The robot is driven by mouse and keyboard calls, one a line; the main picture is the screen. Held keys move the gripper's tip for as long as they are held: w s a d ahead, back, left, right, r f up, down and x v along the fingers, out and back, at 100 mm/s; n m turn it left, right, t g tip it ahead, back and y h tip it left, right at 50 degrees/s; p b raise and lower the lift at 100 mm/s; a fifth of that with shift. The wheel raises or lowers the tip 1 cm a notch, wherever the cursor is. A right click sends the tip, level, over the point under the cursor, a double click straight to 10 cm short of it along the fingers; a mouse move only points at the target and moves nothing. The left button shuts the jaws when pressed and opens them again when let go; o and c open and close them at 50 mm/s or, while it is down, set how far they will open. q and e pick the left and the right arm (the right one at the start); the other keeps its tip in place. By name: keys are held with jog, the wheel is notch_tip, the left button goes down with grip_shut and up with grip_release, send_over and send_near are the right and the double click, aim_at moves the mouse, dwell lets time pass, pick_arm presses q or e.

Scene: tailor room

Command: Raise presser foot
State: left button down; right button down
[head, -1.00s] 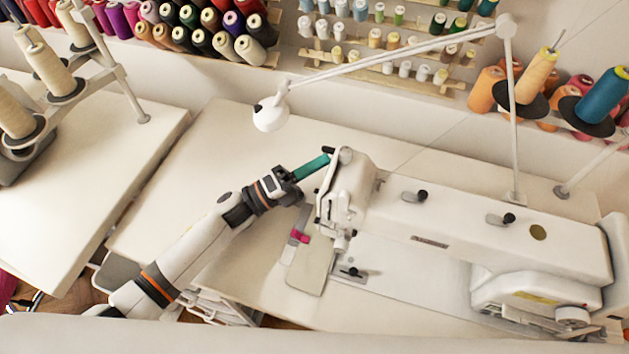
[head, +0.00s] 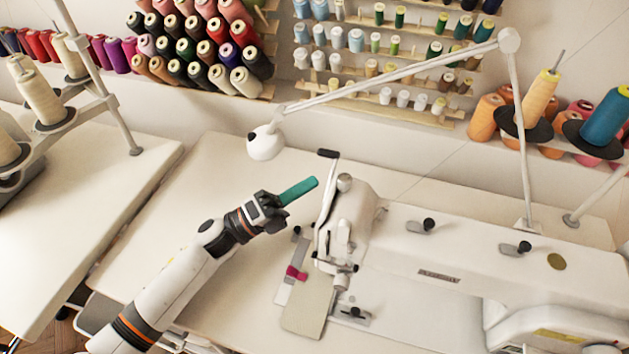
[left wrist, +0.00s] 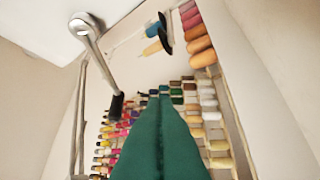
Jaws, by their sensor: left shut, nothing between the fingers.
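The white sewing machine (head: 480,250) stands on the table with its head end towards the left. A pale lever (head: 328,185) with a black tip rises from the machine's head, its tip up. The lever also shows in the left wrist view (left wrist: 101,65), left of the fingers. The presser foot area (head: 342,284) is under the head, too small to tell its height. My left gripper (head: 313,182) has green fingers, shut and empty, just left of the lever and apart from it. Its fingers fill the bottom middle of the left wrist view (left wrist: 166,92). My right gripper is out of view.
A white lamp (head: 266,143) hangs on a long arm above the back of the table. Thread spools (head: 205,50) line racks on the wall behind. A thread stand (head: 120,115) stands on another table at left. The white table (head: 215,165) is clear behind my left arm.

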pick_arm(q)
jog(key=v, duration=0.4)
jog(key=shift+s+a+f+b, duration=0.1)
jog(key=shift+a+f+b, duration=0.05)
jog(key=shift+a+b, duration=0.2)
